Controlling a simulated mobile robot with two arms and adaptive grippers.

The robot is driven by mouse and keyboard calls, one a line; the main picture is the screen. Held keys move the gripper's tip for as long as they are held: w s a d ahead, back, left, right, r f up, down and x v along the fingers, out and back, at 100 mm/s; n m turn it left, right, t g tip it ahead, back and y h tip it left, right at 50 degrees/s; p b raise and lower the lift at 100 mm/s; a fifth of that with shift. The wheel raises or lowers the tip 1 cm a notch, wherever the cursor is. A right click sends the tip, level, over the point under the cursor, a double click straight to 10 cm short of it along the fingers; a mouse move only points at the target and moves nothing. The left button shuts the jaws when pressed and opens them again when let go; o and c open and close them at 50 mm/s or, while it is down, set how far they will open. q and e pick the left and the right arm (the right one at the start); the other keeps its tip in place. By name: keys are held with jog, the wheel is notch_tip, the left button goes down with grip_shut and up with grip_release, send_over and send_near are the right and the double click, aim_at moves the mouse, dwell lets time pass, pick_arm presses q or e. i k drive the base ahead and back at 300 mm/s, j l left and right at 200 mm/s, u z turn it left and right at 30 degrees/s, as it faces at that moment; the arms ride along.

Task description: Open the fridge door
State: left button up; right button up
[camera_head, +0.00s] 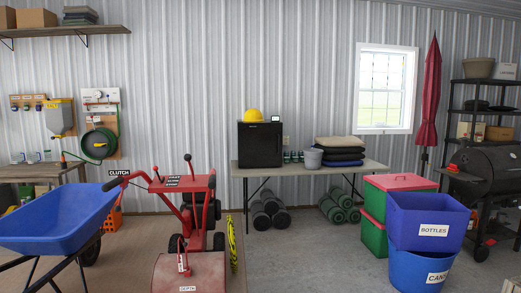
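A small black box-shaped fridge (260,146) stands on a long folding table (310,169) against the far wall. Its door looks shut. A yellow hard hat (253,115) and a small white-framed item (275,119) sit on top of it. The front face is dark, and I cannot make out a handle. Neither of my grippers is in view.
A blue wheelbarrow (55,222) and a red tiller (190,225) stand at the left front. Blue bins (420,230) and stacked crates (400,182) are at the right. Rolled mats (268,210) lie under the table. The concrete floor between tiller and bins is clear.

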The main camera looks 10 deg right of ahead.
aim_at(259, 144)
jog(key=i+z, duration=0.25)
jog(key=i, duration=0.3)
jog(key=i+l+z, duration=0.2)
jog(key=i, duration=0.45)
jog(key=i+j+z, duration=0.15)
jog(key=i, duration=0.5)
jog(key=i+z, duration=0.2)
jog(key=i, duration=0.5)
jog(key=i+j+z, duration=0.15)
jog(key=i, duration=0.5)
jog(key=i+j+u, duration=0.2)
jog(key=i, duration=0.5)
jog(key=i+l+u, duration=0.2)
jog(key=i, duration=0.45)
jog(key=i+u, duration=0.15)
jog(key=i, duration=0.55)
jog(key=i+l+u, duration=0.2)
jog(key=i, duration=0.45)
